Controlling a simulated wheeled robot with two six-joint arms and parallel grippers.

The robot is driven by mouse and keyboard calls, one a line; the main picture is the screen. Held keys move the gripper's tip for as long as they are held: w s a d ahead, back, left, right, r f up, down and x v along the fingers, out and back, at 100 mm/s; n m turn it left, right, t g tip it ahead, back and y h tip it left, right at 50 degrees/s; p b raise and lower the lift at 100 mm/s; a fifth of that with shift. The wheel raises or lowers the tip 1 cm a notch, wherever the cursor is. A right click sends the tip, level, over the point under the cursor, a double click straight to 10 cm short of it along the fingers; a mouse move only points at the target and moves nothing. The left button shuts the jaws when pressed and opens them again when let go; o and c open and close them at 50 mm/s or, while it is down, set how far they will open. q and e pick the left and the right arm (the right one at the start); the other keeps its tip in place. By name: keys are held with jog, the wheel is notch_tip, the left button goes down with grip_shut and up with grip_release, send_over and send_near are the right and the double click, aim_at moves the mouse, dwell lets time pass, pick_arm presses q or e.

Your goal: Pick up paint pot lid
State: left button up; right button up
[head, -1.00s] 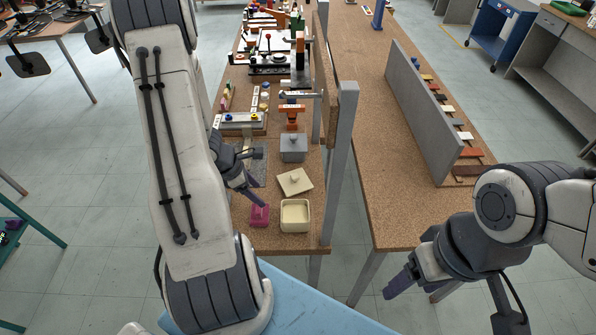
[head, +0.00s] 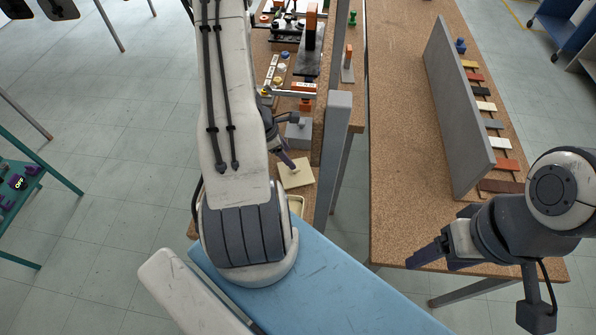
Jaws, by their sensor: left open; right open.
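The cream square paint pot lid (head: 302,180) lies on the left workbench. The cream pot (head: 297,203) is just nearer than it, mostly hidden behind my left arm. My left gripper (head: 289,164) is open, its fingertips at the lid's far left part in the picture, where the knob is covered. I cannot tell whether the fingers touch the lid. My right gripper (head: 430,260) is open and empty, by the near edge of the right bench, far from the lid.
A grey lidded pot (head: 299,134) stands just beyond the lid. A grey post (head: 333,150) rises at the left bench's right edge. A grey upright panel (head: 458,110) stands on the right bench (head: 405,150), with coloured samples behind it. Much of that bench is bare.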

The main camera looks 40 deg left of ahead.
aim_at(296, 171)
pick_arm(q)
jog(key=shift+s+p+x, duration=0.15)
jog(key=shift+p+x, duration=0.15)
jog(key=shift+x, duration=1.2)
jog(key=shift+s+p+x, duration=0.1)
jog(key=shift+p+x, duration=0.15)
jog(key=shift+x, duration=1.25)
grip_shut()
